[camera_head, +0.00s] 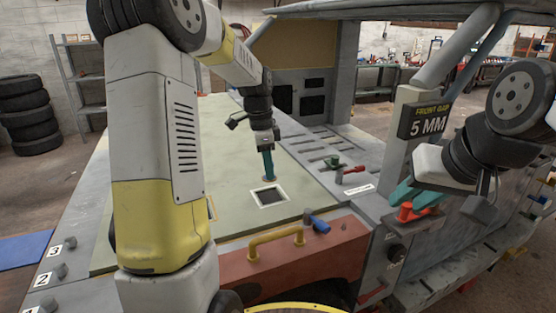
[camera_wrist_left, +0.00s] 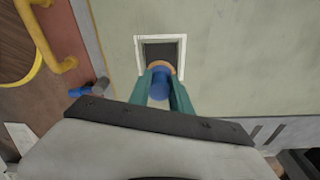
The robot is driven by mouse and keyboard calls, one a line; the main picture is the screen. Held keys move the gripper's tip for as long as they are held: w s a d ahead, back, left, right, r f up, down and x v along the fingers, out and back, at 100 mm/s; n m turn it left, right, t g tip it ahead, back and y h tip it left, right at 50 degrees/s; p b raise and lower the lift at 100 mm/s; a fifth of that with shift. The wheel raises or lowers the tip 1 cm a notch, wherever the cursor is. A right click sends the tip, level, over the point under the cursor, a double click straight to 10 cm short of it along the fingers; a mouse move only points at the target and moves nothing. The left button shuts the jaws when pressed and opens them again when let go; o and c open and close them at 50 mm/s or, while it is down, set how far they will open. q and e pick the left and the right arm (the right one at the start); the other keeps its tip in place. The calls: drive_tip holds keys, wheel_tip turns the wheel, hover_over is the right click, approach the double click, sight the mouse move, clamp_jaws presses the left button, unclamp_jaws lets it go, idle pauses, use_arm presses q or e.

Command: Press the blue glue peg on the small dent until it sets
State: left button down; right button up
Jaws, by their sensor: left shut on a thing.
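My left gripper (camera_head: 267,165) points down at the pale green panel (camera_head: 225,150), its teal fingers shut on the blue glue peg (camera_wrist_left: 159,87). The peg shows between the fingers in the left wrist view, with a tan-orange round foot (camera_wrist_left: 161,66) at its far end. The peg's tip is low over the panel, beside a white-framed dark square (camera_head: 269,196); I cannot tell whether it touches. The small dent is not distinguishable and may be hidden under the peg. My right gripper (camera_head: 412,194), with teal fingers, is at the right near a red-topped part (camera_head: 405,211); its opening is unclear.
Green and red-handled pieces (camera_head: 350,172) lie on the slotted grey strip. A "FRONT GAP 5 MM" sign (camera_head: 428,120) stands at right. Most of the panel is clear.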

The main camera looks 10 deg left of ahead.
sight(271, 197)
idle(0.3)
use_arm(q)
drive_tip(key=shift+f, duration=3.05)
drive_tip(key=shift+f, duration=0.4)
drive_tip(key=c, duration=1.1)
unclamp_jaws()
